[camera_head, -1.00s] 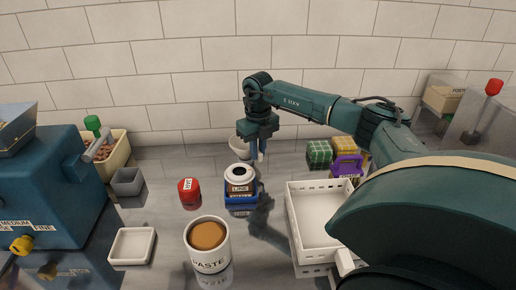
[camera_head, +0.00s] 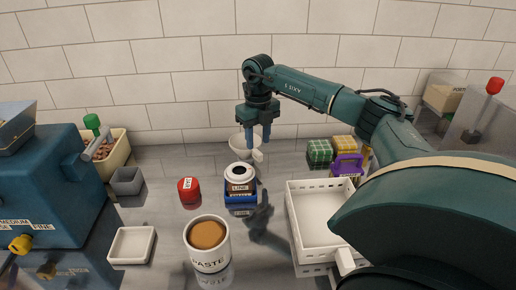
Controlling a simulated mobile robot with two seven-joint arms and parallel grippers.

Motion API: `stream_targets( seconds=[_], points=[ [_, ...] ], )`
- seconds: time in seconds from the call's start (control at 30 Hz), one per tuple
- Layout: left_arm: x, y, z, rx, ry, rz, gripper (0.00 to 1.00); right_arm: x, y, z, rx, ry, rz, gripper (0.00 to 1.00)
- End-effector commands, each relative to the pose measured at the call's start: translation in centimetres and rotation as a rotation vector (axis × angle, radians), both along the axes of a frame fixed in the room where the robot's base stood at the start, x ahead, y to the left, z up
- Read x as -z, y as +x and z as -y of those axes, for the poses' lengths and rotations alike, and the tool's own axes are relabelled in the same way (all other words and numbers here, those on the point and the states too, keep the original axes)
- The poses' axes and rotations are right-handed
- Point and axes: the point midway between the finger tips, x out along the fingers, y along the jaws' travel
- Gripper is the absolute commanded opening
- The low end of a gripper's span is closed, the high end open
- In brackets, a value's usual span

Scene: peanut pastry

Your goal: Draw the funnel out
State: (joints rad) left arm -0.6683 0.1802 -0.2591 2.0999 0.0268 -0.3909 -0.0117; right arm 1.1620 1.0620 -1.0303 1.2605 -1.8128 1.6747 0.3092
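My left gripper is not in view.
A paste cup (camera_head: 209,255), a red can (camera_head: 188,197) and a white dish (camera_head: 131,246) stand in front and left. A white crate (camera_head: 312,227) stands on the right, and a blue machine (camera_head: 55,190) fills the left. Green (camera_head: 319,152) and yellow blocks stand behind the crate.

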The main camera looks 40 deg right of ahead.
Motion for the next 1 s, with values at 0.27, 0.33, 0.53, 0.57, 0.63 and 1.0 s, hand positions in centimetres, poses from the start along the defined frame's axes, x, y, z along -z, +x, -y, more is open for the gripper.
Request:
stream_targets(
  seconds=[0.27, 0.33, 0.53, 0.57, 0.63, 1.0],
  points=[
    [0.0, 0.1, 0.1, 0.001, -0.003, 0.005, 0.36, -6.2, 0.1, -0.1, -0.001, 0.000, 0.004, 0.39],
    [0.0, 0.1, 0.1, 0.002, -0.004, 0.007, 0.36, -7.3, 0.0, -0.1, -0.001, 0.000, 0.003, 0.39],
    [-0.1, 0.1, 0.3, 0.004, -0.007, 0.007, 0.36, -8.8, 0.0, 0.0, -0.001, 0.000, 0.000, 0.39],
    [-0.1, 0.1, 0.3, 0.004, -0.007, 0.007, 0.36, -8.9, 0.0, 0.0, -0.001, 0.000, 0.000, 0.39],
    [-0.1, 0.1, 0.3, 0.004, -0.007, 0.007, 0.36, -9.0, -0.1, 0.0, -0.001, -0.001, -0.001, 0.39],
    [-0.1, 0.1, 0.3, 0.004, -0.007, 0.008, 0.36, -8.9, 0.0, 0.0, -0.001, 0.000, -0.001, 0.39]
  ],
)
